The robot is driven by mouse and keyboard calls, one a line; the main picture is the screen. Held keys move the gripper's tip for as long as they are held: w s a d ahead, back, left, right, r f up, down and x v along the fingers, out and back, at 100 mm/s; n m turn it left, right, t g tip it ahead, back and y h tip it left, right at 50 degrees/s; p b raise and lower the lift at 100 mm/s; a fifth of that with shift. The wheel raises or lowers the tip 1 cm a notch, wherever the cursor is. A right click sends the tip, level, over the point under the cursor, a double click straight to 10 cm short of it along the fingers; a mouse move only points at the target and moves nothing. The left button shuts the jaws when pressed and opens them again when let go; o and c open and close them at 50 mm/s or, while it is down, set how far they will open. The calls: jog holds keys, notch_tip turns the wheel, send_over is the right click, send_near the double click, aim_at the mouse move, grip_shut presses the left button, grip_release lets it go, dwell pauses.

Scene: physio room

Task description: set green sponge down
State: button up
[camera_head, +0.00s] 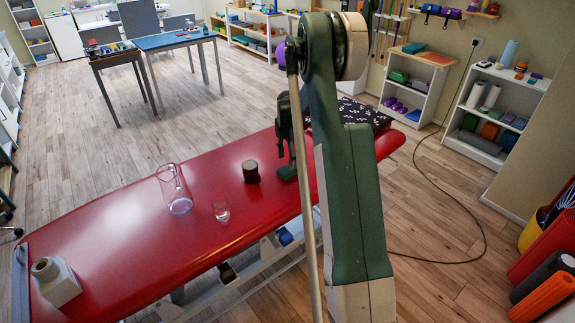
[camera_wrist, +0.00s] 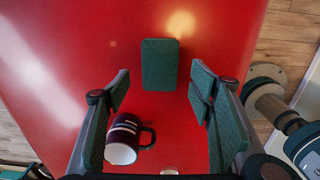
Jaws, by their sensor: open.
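The green sponge (camera_wrist: 160,65) lies flat on the red treatment table (camera_wrist: 60,45) in the wrist view, between and beyond my fingertips. My gripper (camera_wrist: 160,86) is open, with a clear gap on both sides of the sponge, and holds nothing. In the head view, my gripper (camera_head: 285,128) is over the far right part of the red table (camera_head: 120,235). A dark green patch at its lower end looks like the sponge (camera_head: 287,171), partly hidden by my arm.
A clear glass jar (camera_head: 174,188) and small glass (camera_head: 221,210) stand farther left. A spotted cushion (camera_head: 360,115) lies behind my arm. The table's middle left is clear.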

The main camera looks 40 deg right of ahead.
aim_at(287, 170)
jog(key=shift+r+p, duration=0.35)
jog(key=shift+r, duration=2.65)
jog(key=shift+r, duration=0.1)
jog(key=s+a+r+m+t, duration=0.2)
jog(key=s+a+r+m, duration=0.35)
jog(key=a+r, duration=0.7)
jog(key=s+a+r+m+t, duration=0.1)
jog(key=s+a+r+m, duration=0.2)
jog(key=s+a+r, duration=0.75)
jog(key=s+a+m+t, duration=0.4)
jog(key=s+a+m, duration=0.5)
jog(key=s+a, duration=1.3)
jog(key=shift+s+a+f, duration=0.15)
jog(key=shift+s+a, duration=0.05)
jog(key=shift+s, duration=0.65)
